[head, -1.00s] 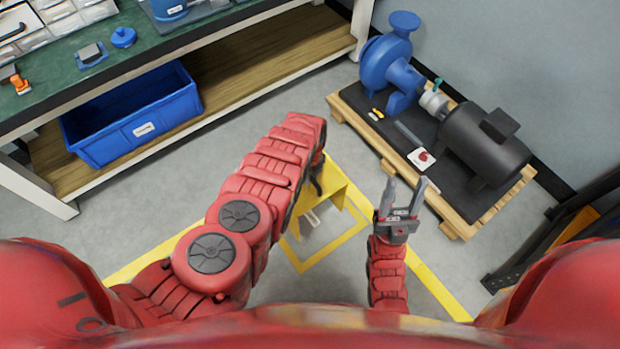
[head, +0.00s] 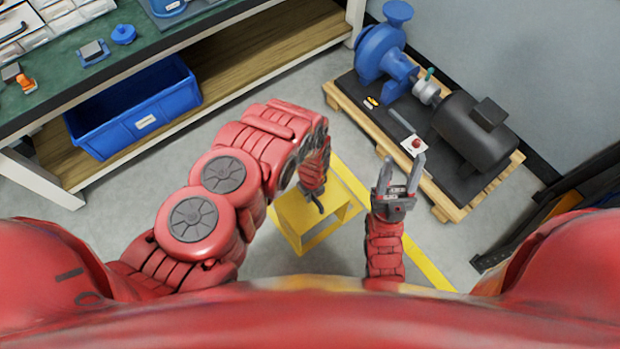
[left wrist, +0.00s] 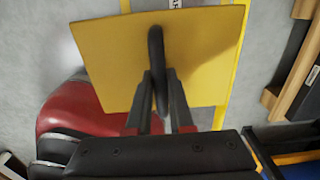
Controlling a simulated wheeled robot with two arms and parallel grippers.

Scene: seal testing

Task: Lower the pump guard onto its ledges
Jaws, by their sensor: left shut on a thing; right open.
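The yellow pump guard (head: 290,213) hangs from my left gripper (head: 317,205), which is shut on its dark handle. In the left wrist view my left fingers (left wrist: 160,95) close around the black handle (left wrist: 155,45) on the flat yellow top (left wrist: 105,55). The guard is above the floor, left of the pump skid (head: 452,212) and apart from it. The blue pump (head: 383,55), coupling (head: 427,92) and dark motor (head: 470,130) stand on the skid. I cannot make out the ledges. My right gripper (head: 404,172) is open and empty, in front of the skid's near edge.
A workbench (head: 250,35) with a blue bin (head: 135,118) on its lower shelf stands at left. A red button box (head: 413,146) and small yellow item (head: 371,101) lie on the skid. A dark rack (head: 545,215) is at right. Yellow tape marks the floor.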

